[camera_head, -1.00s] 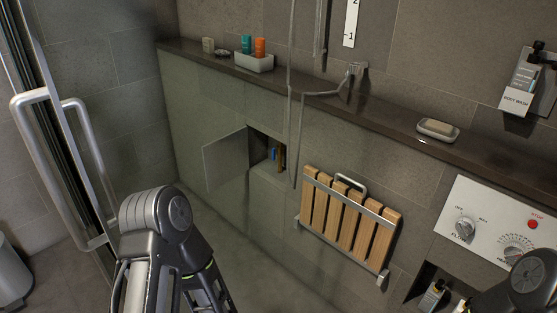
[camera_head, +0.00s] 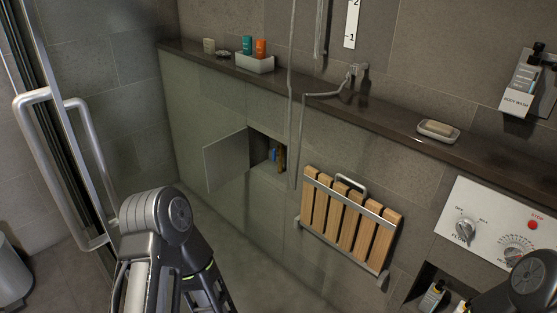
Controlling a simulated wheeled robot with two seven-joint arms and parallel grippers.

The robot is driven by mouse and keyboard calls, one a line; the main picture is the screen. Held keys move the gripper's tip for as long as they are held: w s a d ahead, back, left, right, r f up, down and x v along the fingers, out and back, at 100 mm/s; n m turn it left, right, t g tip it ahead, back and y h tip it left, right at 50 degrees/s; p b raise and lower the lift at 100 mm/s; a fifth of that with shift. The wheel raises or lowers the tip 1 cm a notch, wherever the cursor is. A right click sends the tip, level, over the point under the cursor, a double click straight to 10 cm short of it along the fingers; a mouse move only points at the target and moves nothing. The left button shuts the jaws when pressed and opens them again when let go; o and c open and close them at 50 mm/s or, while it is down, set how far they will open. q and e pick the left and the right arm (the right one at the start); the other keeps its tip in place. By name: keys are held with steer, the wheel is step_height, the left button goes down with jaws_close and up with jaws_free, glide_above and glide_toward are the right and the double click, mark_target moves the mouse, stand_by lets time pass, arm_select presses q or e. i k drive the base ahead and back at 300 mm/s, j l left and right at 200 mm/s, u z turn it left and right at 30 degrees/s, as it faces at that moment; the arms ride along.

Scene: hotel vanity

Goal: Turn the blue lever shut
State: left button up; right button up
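A small blue lever (camera_head: 273,154) shows inside a square recess in the tiled wall, beside a brown, brass-coloured part (camera_head: 281,157). The recess's panel door (camera_head: 227,160) stands open, swung out to the left. The lever is small in the picture, and I cannot tell its exact angle. My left arm rises at the lower left, well short of the recess, and its gripper is out of view. My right arm shows only at the lower right corner, and its gripper is out of view too.
A folded wooden slatted seat (camera_head: 347,220) hangs on the wall right of the recess. A shower hose (camera_head: 291,100) hangs near the recess's right edge. A dark ledge (camera_head: 400,129) runs above. A glass door handle (camera_head: 43,150) stands at left. A control panel (camera_head: 492,230) is at right.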

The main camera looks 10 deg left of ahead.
mark_target(274, 153)
steer(key=i+j+z, duration=0.45)
steer(key=i+j, duration=0.35)
steer(key=i+j+z, duration=0.25)
steer(key=i+j, duration=0.15)
steer(key=i+j+z, duration=0.25)
steer(key=j, duration=0.35)
steer(key=i+j, duration=0.1)
steer(key=j, duration=0.2)
steer(key=i+j+z, duration=0.1)
steer(key=i+j, duration=0.05)
steer(key=j, duration=0.1)
